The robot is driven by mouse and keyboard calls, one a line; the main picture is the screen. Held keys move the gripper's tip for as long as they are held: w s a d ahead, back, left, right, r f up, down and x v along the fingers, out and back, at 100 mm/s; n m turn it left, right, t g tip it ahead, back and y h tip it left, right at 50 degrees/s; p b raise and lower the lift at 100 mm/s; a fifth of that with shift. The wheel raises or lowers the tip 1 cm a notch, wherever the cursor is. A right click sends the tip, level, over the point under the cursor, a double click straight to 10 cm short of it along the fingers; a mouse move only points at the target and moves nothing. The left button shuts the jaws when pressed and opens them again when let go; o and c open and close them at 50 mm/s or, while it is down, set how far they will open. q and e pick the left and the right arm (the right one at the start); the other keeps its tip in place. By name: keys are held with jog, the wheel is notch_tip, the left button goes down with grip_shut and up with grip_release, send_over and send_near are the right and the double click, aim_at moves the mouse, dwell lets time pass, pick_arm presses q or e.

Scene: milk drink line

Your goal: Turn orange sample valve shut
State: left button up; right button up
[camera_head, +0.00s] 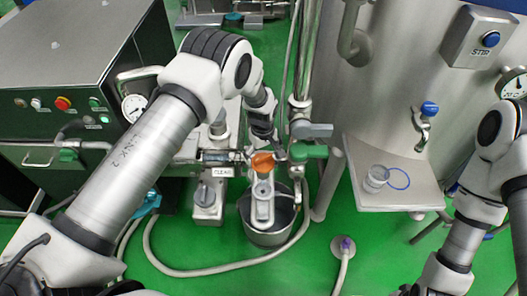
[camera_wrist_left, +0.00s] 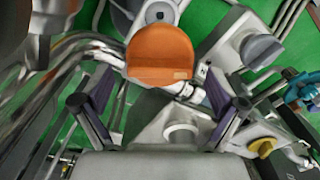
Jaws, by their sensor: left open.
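The orange sample valve handle (camera_head: 263,162) is a rounded paddle on the pipework near the middle of the head view, above a grey bucket (camera_head: 268,236). In the left wrist view the orange handle (camera_wrist_left: 160,52) is large and lies ahead of the fingers. My left gripper (camera_head: 262,138) is just behind and above the handle. In the wrist view its two dark fingers (camera_wrist_left: 157,108) are spread wide with nothing gripped between them. The handle appears apart from both fingers. My right arm shows at the right, but its gripper is out of the picture.
A green-handled valve (camera_head: 308,151) sits close to the right of the orange handle. A control cabinet (camera_head: 60,75) stands left, and a steel tank (camera_head: 410,80) stands right with a small glass (camera_head: 376,178) on its shelf (camera_head: 400,200). A hose (camera_head: 185,272) loops over the green floor.

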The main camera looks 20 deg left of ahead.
pick_arm(q)
jog(key=shift+w+f, duration=0.15)
jog(key=shift+f, duration=0.4)
jog(key=shift+r, duration=0.2)
jog(key=shift+c, duration=1.3)
jog(key=shift+s, duration=0.2)
jog(key=c, duration=0.9)
jog(key=shift+f, duration=0.1)
jog(key=shift+f+m+b, duration=0.1)
jog(key=shift+m+b, duration=0.8)
jog(key=shift+m, duration=0.2)
jog(key=shift+s+m+b, duration=0.1)
jog(key=shift+m+b, duration=0.65)
jog(key=shift+m, duration=1.15)
